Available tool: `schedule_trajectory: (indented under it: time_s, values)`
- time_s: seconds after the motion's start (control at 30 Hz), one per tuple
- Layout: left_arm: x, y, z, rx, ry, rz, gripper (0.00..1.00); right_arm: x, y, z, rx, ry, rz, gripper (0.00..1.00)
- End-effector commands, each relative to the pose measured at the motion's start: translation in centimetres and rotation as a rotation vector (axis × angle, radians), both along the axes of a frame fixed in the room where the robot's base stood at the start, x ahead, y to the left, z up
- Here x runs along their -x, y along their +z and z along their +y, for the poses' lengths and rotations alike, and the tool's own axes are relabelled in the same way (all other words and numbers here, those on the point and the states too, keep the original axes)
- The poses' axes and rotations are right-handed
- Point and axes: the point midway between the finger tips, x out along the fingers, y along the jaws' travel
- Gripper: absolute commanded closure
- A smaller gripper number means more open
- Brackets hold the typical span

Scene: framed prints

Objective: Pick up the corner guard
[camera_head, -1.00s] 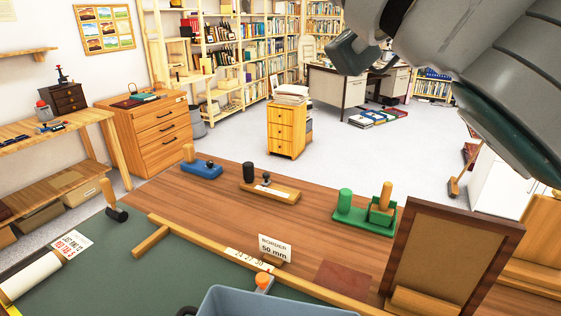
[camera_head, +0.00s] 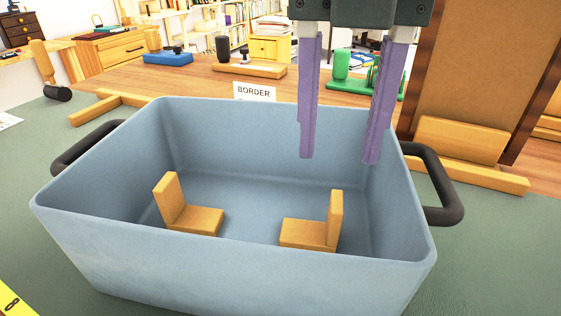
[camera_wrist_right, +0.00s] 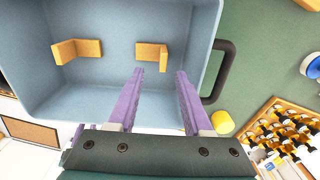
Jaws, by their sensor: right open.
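Two L-shaped wooden corner guards lie in a blue-grey bin (camera_head: 250,270). The left corner guard (camera_head: 195,218) has its upright leg on the left; the right corner guard (camera_head: 310,233) has its upright leg on the right. Both also show in the right wrist view, the left one (camera_wrist_right: 75,50) farther from my fingers than the right one (camera_wrist_right: 151,50). My right gripper (camera_head: 338,160) is open and empty, its purple fingers pointing down over the right part of the bin, above and behind the right corner guard. Its fingertips (camera_wrist_right: 160,72) touch neither guard. My left gripper is out of view.
The bin has black handles (camera_head: 437,190) at both ends and stands on a green mat (camera_head: 490,270). A framed brown board (camera_head: 480,75) stands close at the right. Behind the bin are a "BORDER" card (camera_head: 254,91) and several tools on the wooden table.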

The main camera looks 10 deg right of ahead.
Motion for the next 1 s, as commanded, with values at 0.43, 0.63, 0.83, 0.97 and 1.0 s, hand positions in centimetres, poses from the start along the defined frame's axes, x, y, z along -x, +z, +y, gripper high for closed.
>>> schedule_trajectory:
  time_s: [0.43, 0.63, 0.83, 0.97, 1.0]
  values:
    - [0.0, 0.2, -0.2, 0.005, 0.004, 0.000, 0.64, 0.5, -5.7, -0.7, -0.004, 0.005, 0.006, 0.50]
    - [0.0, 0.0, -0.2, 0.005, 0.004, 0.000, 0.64, 0.5, -7.8, -0.6, -0.006, 0.005, 0.003, 0.50]
    - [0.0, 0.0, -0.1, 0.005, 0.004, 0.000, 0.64, 0.5, -7.8, -0.6, -0.007, 0.006, 0.002, 0.50]
    - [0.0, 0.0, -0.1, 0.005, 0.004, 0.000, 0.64, 0.5, -7.8, -0.6, -0.007, 0.006, 0.002, 0.62]
    - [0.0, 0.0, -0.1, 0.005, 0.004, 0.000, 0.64, 0.4, -7.8, -0.6, -0.007, 0.006, 0.002, 0.67]
